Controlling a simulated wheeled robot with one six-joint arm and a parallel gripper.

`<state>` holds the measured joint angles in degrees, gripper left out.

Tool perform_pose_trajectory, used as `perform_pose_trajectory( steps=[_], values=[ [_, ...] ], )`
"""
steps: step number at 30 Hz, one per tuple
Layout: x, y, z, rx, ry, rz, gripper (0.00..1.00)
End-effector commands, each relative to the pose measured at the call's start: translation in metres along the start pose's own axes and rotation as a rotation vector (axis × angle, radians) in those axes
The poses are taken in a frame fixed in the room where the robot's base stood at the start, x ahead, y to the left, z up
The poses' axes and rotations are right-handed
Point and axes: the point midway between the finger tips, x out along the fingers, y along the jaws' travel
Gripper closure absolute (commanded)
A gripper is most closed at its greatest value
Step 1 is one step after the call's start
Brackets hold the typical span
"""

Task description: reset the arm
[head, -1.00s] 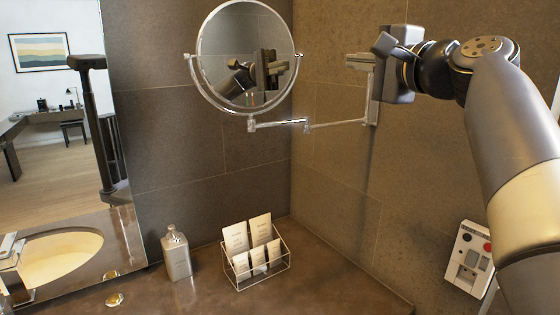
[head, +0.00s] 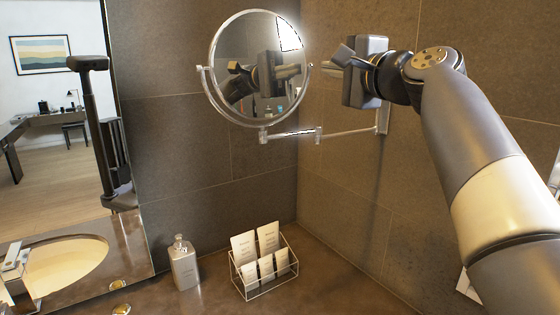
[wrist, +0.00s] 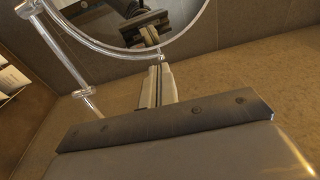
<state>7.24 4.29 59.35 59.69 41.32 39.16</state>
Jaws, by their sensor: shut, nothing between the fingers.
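My gripper shows at the upper right of the head view, beside the wall; my own wrist hides most of its fingers there. In the wrist view my gripper (wrist: 158,68) has its fingers together and empty, pointing toward the rim of a round mirror. The round mirror (head: 257,68) on a chrome swing arm (head: 345,132) is left of my gripper in the head view. It also shows at the top of the wrist view (wrist: 110,18), with my gripper reflected in it. I cannot tell the exact gap between fingertips and rim.
A soap bottle (head: 184,265) and a wire rack (head: 290,268) with cards stand on the counter below. Tiled walls meet behind the rack.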

Motion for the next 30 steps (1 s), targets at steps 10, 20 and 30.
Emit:
perform_pose_trajectory(
  steps=[10,20,30],
  values=[
    [-0.014,-0.006,0.011,-0.002,0.146,0.003,1.0],
    [-0.022,-0.005,0.017,-0.007,0.235,0.003,1.0],
    [-0.041,0.0,0.02,-0.006,0.244,0.001,1.0]
  ],
)
